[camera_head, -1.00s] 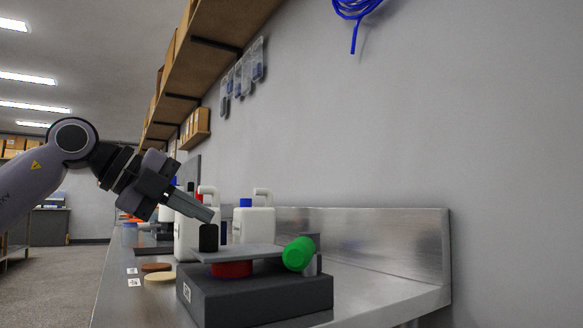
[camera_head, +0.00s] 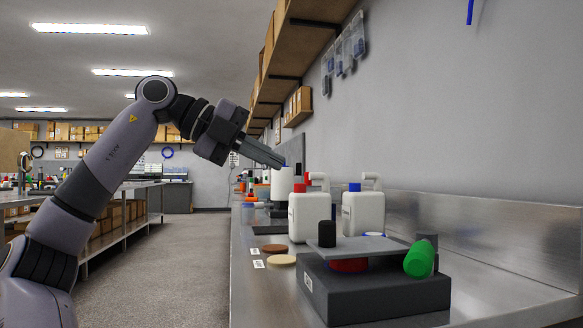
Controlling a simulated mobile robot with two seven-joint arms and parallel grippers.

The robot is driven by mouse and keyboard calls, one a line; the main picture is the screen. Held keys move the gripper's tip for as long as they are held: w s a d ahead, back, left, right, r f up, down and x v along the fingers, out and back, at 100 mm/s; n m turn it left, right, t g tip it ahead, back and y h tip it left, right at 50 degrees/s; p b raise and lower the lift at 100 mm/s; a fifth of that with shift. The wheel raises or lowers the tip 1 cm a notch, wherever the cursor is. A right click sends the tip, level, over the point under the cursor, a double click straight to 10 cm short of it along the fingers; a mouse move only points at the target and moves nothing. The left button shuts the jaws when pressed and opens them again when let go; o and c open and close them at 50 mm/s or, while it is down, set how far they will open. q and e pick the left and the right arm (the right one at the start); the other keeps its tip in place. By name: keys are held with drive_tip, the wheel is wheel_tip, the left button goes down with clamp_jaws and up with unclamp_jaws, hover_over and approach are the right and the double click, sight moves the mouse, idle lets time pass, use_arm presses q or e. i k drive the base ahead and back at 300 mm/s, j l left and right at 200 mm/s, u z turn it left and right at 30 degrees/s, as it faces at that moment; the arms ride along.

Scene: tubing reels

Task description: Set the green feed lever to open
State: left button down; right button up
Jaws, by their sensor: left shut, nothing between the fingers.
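The green feed lever (camera_head: 420,259) shows as a thick green cylinder at the right end of a dark grey base unit (camera_head: 385,299) on the steel counter. A grey plate (camera_head: 362,246) lies over the base, with a black knob (camera_head: 327,234) at its left end and a red round part (camera_head: 348,265) beneath. The lever tilts toward the front; I cannot tell its setting. My left gripper (camera_head: 280,164) is shut and empty, above and to the left of the unit, well apart from the lever. My right gripper is not in view.
White jugs (camera_head: 310,218) (camera_head: 362,214) stand behind the unit. Tan and brown discs (camera_head: 281,260) (camera_head: 273,248) lie to its left. The steel counter (camera_head: 250,305) has a raised back edge (camera_head: 480,222) on the right. A wooden shelf (camera_head: 318,35) hangs above.

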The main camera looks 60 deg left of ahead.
sight(418, 264)
drive_tip(key=k+j, duration=0.2)
drive_tip(key=k, duration=0.3)
drive_tip(key=k+j, duration=0.25)
drive_tip(key=k, duration=0.2)
drive_tip(key=k+j, duration=0.2)
drive_tip(key=k, duration=0.3)
